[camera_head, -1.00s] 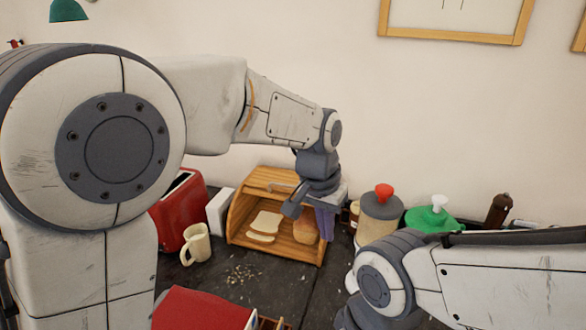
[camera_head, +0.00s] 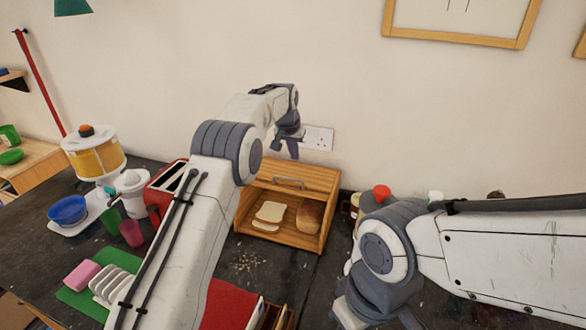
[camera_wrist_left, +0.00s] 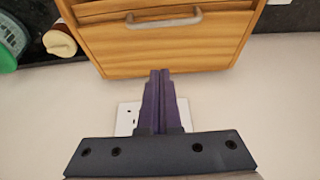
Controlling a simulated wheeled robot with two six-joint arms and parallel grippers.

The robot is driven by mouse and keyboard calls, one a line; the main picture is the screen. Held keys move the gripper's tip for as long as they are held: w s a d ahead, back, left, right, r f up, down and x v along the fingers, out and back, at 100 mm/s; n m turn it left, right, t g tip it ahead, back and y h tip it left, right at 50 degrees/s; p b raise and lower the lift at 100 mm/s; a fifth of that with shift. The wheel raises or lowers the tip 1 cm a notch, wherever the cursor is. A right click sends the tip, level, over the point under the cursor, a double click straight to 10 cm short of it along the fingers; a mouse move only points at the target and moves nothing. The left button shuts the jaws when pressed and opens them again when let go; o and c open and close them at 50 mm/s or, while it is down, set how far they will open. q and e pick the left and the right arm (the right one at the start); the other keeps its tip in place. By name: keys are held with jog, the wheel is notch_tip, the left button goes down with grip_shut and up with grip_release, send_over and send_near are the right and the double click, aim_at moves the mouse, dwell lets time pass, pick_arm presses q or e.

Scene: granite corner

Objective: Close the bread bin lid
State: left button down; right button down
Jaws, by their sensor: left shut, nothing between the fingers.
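The wooden bread bin (camera_head: 325,215) stands against the back wall with its front open. Sliced bread (camera_head: 268,214) and a brown loaf (camera_head: 309,217) show inside. Its slatted lid (camera_head: 310,175) is rolled up at the top, with a grey bar handle (camera_head: 288,183). In the left wrist view the lid (camera_wrist_left: 200,48) and handle (camera_wrist_left: 163,20) fill the top. My left gripper (camera_head: 291,150) is shut and empty, above and behind the bin's top, near the wall. Its purple fingers (camera_wrist_left: 158,75) point toward the lid's edge; I cannot tell whether they touch. My right gripper's fingers are out of view.
A wall socket (camera_head: 318,138) is behind the left gripper. A red toaster (camera_head: 165,185) stands left of the bin, partly behind my left arm. A red-topped jar (camera_head: 381,192) is to the right. Crumbs (camera_head: 248,262) lie on the dark counter before the bin.

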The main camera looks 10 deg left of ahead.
pick_arm(q)
jog(key=p+x, duration=0.2)
jog(key=x, duration=0.4)
jog(key=shift+s+a+f+p, duration=0.15)
jog(key=shift+s+p, duration=0.45)
jog(key=shift+s, duration=0.4)
jog(key=shift+s+a+p, duration=0.1)
jog(key=shift+s+p, duration=0.3)
jog(key=shift+s, duration=0.1)
jog(key=shift+s+f, duration=0.1)
jog(key=shift+s, duration=0.3)
